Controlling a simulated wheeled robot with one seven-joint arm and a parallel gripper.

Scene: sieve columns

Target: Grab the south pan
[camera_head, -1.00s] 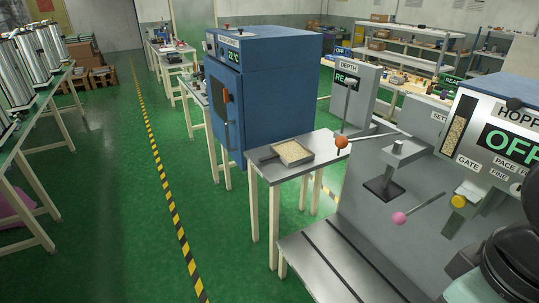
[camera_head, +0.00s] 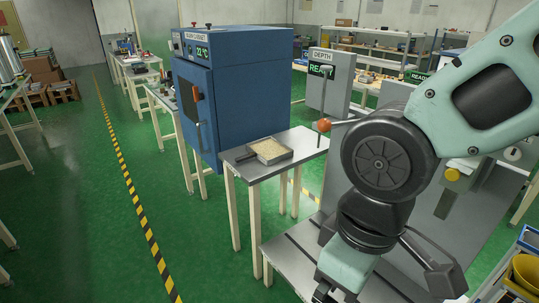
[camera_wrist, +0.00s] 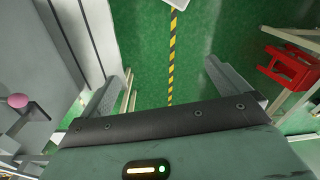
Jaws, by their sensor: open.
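A shallow metal pan (camera_head: 270,151) filled with pale grain lies on a small steel-topped table (camera_head: 300,158) in the head view. Its short handle points left. No label on it can be read, so I cannot tell if it is the south pan. My gripper (camera_wrist: 168,88) is open and empty in the wrist view, its two fingers wide apart over the green floor. In the head view my arm fills the right side, and the fingers are not clear there. The gripper is to the right of the pan and nearer the camera.
A blue oven cabinet (camera_head: 240,95) stands directly behind the small table. A grey machine with a DEPTH sign (camera_head: 322,55) and an orange-knobbed lever (camera_head: 324,125) is to its right. A red stool (camera_wrist: 290,68) shows in the wrist view. The green floor left of the table is clear.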

